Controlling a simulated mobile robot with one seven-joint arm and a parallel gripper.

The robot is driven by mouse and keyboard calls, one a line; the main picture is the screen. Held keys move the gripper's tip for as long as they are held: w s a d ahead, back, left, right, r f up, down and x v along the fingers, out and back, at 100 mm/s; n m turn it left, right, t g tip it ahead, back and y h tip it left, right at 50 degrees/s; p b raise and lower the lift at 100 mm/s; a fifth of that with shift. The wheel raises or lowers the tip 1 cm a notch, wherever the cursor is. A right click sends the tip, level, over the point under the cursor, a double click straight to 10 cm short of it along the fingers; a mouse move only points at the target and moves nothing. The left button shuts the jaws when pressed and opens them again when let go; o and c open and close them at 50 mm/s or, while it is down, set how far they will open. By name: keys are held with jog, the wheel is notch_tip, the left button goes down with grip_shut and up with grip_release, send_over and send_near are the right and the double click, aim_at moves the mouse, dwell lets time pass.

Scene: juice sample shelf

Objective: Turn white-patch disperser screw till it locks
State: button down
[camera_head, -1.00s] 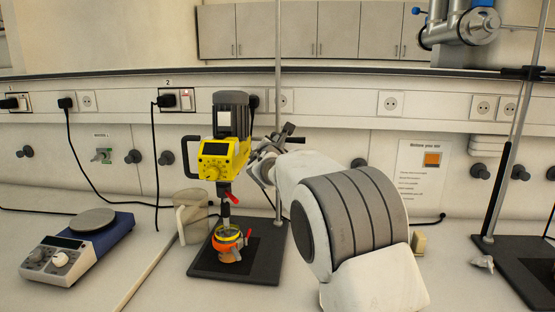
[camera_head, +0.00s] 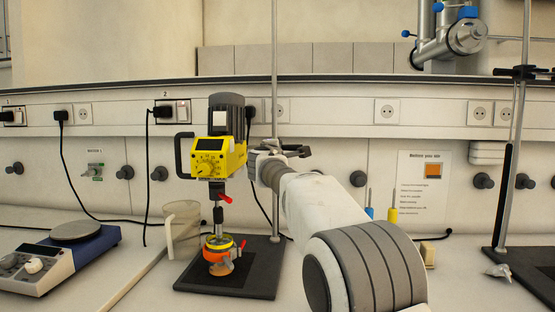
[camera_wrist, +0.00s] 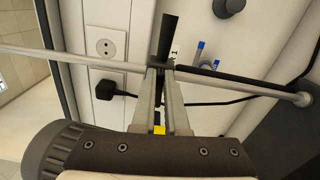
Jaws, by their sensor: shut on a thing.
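The yellow disperser (camera_head: 211,163) with a grey motor and a white patch (camera_head: 219,118) hangs on a thin upright stand rod (camera_head: 275,60). Its shaft reaches down to an orange-ringed vessel (camera_head: 219,255) on the black stand base (camera_head: 235,279). My gripper (camera_head: 257,160) is behind the disperser's right side, by the rod, and my wrist partly hides it. In the wrist view my gripper (camera_wrist: 160,70) has its fingers nearly together on a dark, narrow piece (camera_wrist: 169,38), which seems to be the disperser screw. The screw's exact angle cannot be told.
A hotplate stirrer (camera_head: 70,245) and a clear jug (camera_head: 181,228) stand left. A second stand (camera_head: 508,165) is at the right. Blue and yellow-handled tools (camera_head: 392,215) stand behind my arm. Wall sockets and black knobs line the back.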

jog(key=shift+a+f+m+b, duration=0.3)
jog(key=shift+a+m+b, duration=0.15)
jog(key=shift+m, duration=0.15)
jog(key=c, duration=0.9)
grip_release()
jog(key=shift+a, duration=0.1)
jog(key=shift+d+r, duration=0.1)
jog(key=shift+d, duration=0.1)
jog(key=s+b, duration=0.1)
jog(key=s, duration=0.4)
jog(key=s+b, duration=0.2)
jog(key=s, duration=0.4)
jog(key=s+b, duration=0.1)
jog(key=s, duration=0.5)
jog(key=shift+s+a+b, duration=0.25)
jog(key=shift+b, duration=0.15)
jog(key=shift+o, duration=0.3)
